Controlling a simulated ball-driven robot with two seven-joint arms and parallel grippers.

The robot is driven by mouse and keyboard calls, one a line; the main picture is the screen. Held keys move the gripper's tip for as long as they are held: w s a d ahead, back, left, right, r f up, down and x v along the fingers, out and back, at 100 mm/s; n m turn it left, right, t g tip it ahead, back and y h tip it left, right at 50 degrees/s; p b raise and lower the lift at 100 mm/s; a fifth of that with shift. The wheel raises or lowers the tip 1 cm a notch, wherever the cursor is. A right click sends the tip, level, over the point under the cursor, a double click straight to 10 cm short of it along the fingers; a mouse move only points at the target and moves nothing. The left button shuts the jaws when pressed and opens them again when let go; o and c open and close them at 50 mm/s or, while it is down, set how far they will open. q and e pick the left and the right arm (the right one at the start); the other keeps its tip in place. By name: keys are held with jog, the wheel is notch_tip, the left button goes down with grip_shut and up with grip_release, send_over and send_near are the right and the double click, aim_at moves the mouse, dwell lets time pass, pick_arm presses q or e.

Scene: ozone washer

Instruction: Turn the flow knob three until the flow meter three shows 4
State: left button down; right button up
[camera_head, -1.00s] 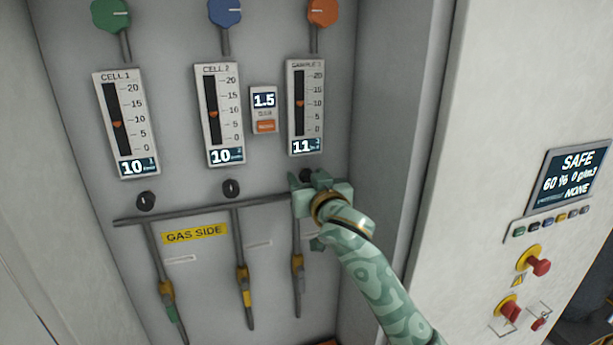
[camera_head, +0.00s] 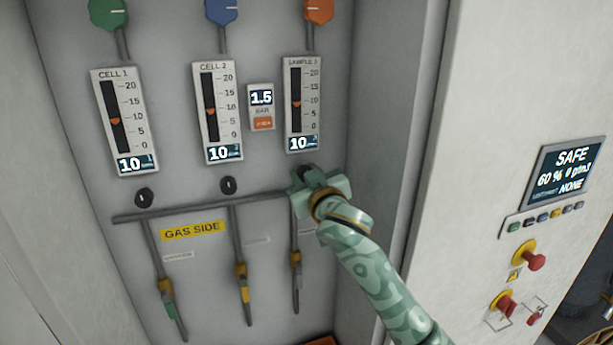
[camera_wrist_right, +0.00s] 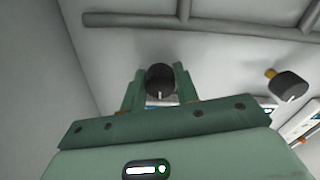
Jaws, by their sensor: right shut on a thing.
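Flow meter three, labelled SAMPLE 3 (camera_head: 315,100), is the rightmost of the three meters in the head view. Its display (camera_head: 301,143) reads 10 and its orange marker sits near 10 on the scale. Flow knob three is a dark round knob below that meter, mostly hidden by my gripper in the head view. In the right wrist view, knob three (camera_wrist_right: 160,78) is between the two fingers, its white mark toward the palm. My right gripper (camera_head: 309,176) is shut on it; it also shows in the wrist view (camera_wrist_right: 159,88). My left gripper is out of view.
The CELL 1 (camera_head: 138,105) and CELL 2 (camera_head: 229,100) meters both read 10, with dark knobs (camera_head: 144,197) (camera_head: 228,185) below. A grey pipe (camera_head: 190,210) runs under the knobs. A cabinet side wall (camera_head: 385,130) stands close right of my gripper.

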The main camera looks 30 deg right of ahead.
jog(key=n, duration=0.4)
jog(key=shift+n, duration=0.3)
jog(key=n, duration=0.3)
jog(key=shift+n, duration=0.4)
jog(key=n, duration=0.5)
jog(key=shift+d+r+n, duration=0.1)
jog(key=shift+n, duration=0.9)
jog(key=o, duration=1)
jog(key=shift+c, duration=0.2)
jog(key=shift+w+d, duration=0.1)
jog(key=shift+w, duration=0.1)
